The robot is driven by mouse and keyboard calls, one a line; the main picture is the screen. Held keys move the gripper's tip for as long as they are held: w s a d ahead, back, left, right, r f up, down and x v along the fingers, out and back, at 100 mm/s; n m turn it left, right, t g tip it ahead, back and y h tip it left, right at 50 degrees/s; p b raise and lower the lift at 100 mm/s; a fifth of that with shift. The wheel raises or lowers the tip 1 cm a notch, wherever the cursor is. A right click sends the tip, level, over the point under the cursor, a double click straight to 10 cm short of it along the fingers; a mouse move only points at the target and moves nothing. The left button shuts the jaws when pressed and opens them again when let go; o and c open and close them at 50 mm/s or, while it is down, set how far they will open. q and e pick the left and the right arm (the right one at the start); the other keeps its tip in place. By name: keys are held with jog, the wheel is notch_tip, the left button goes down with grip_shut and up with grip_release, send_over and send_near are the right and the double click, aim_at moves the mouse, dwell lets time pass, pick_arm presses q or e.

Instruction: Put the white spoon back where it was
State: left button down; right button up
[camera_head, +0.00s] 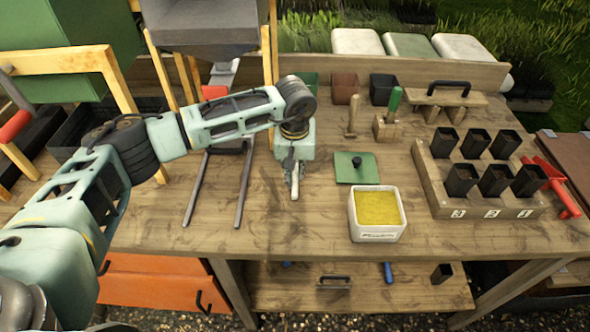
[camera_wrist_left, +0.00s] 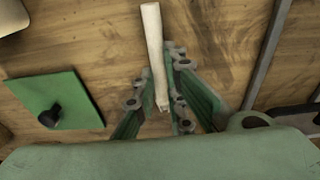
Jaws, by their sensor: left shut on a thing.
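My left gripper (camera_head: 293,178) is over the middle of the wooden bench, left of the green lid, pointing down. It is shut on the white spoon (camera_head: 295,191), of which only a short pale piece shows below the fingers. In the left wrist view the spoon (camera_wrist_left: 153,45) shows as a pale stick running out from between the fingers of the gripper (camera_wrist_left: 160,92). I cannot tell whether the spoon touches the bench top. My right gripper is not in view.
A green lid (camera_head: 357,167) with a black knob lies beside an open white box (camera_head: 377,233) of yellow material. A wooden rack (camera_head: 440,192) with several black pots stands at right, near a red scoop (camera_head: 562,190). Two dark rails (camera_head: 243,187) lie left of the gripper.

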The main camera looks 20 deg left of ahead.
aim_at(295, 178)
pick_arm(q)
jog(key=c, duration=1.8)
grip_release()
jog(key=shift+f, duration=0.1)
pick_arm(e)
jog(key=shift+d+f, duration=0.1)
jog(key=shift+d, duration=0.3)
pick_arm(q)
jog(key=shift+r+p, duration=0.3)
jog(key=shift+r, duration=0.05)
notch_tip(295, 178, up, 12)
jog(key=s+b, duration=0.1)
jog(key=b, duration=0.2)
jog(key=shift+s+d+f+b, duration=0.15)
jog(key=shift+s+f+b, duration=0.05)
jog(key=shift+s+b, duration=0.1)
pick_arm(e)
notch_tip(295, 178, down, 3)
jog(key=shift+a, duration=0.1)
pick_arm(q)
jog(key=shift+w, duration=0.1)
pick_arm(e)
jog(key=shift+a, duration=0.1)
